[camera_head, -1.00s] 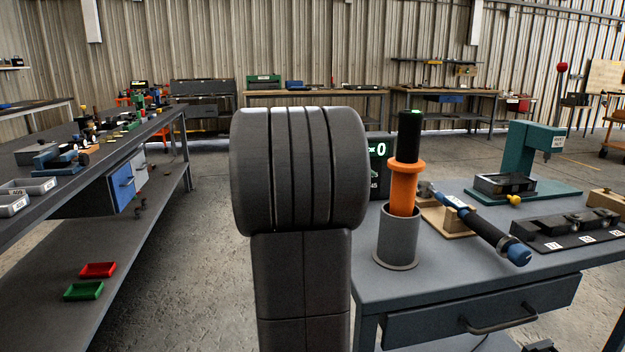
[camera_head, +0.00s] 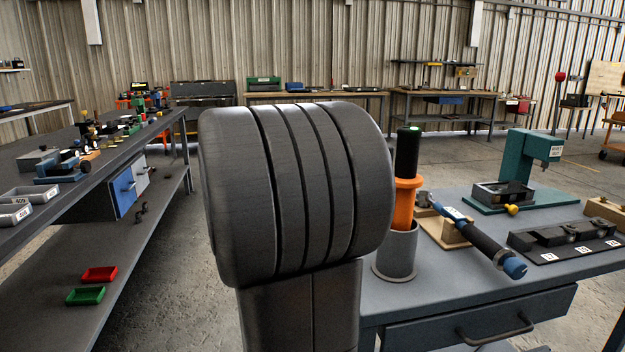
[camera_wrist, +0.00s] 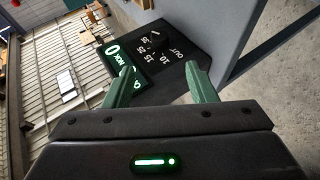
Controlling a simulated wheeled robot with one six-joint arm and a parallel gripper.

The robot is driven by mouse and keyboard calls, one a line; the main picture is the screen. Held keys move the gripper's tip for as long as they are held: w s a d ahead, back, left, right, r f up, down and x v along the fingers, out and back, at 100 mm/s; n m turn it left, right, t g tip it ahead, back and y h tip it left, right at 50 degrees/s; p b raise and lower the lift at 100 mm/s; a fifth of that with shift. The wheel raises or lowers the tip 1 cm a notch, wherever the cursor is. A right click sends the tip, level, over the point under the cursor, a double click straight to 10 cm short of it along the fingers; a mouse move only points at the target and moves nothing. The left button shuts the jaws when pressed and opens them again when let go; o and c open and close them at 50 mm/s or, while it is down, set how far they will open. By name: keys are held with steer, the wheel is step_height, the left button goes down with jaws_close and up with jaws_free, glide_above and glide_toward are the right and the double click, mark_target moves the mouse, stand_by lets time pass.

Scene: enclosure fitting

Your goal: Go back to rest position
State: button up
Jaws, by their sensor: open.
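My gripper (camera_wrist: 158,82) shows in the wrist view with its two green fingers apart and nothing between them. Beyond the fingertips is a black box with a numbered dial (camera_wrist: 158,45) and a green-lit display (camera_wrist: 122,62). In the head view my own dark arm link fills the middle and hides the gripper and the display. An orange and black tool (camera_head: 406,180) stands upright in a grey cup (camera_head: 396,254) on the table, to the right of my arm.
The grey table (camera_head: 440,290) holds a blue-ended wrench (camera_head: 480,238) on a wooden rest, a teal press (camera_head: 528,165) and a black strip of parts (camera_head: 565,238). A long bench (camera_head: 60,185) with trays and parts stands at the left. Bare floor lies between them.

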steer(key=b+x, duration=0.3)
steer(key=x, duration=1)
steer(key=shift+w+d+f+b, duration=0.1)
steer(key=shift+d+f+b, duration=0.15)
steer(key=shift+f+b, duration=0.05)
steer(key=shift+r+p, duration=0.5)
steer(key=shift+p, duration=0.4)
steer(key=shift+r+g+y+p, duration=0.1)
steer(key=shift+g+y+p, duration=0.3)
steer(key=shift+p, duration=0.5)
steer(key=y+p, duration=0.1)
steer(key=p, duration=0.3)
steer(key=shift+r+m+y, duration=0.1)
steer(key=shift+m+y, duration=0.3)
steer(key=y+p, duration=0.1)
steer(key=p, duration=0.1)
steer(key=shift+d+p, duration=0.1)
steer(key=shift+p, duration=0.3)
steer(key=y+p, duration=0.1)
steer(key=p, duration=0.1)
steer(key=shift+r+g+p, duration=0.1)
steer(key=shift+g+p, duration=0.2)
steer(key=shift+g, duration=0.1)
steer(key=y+p, duration=0.1)
steer(key=p, duration=0.1)
steer(key=m+y+p, duration=0.1)
steer(key=p, duration=0.2)
steer(key=shift+d+r, duration=0.1)
steer(key=shift+d, duration=0.15)
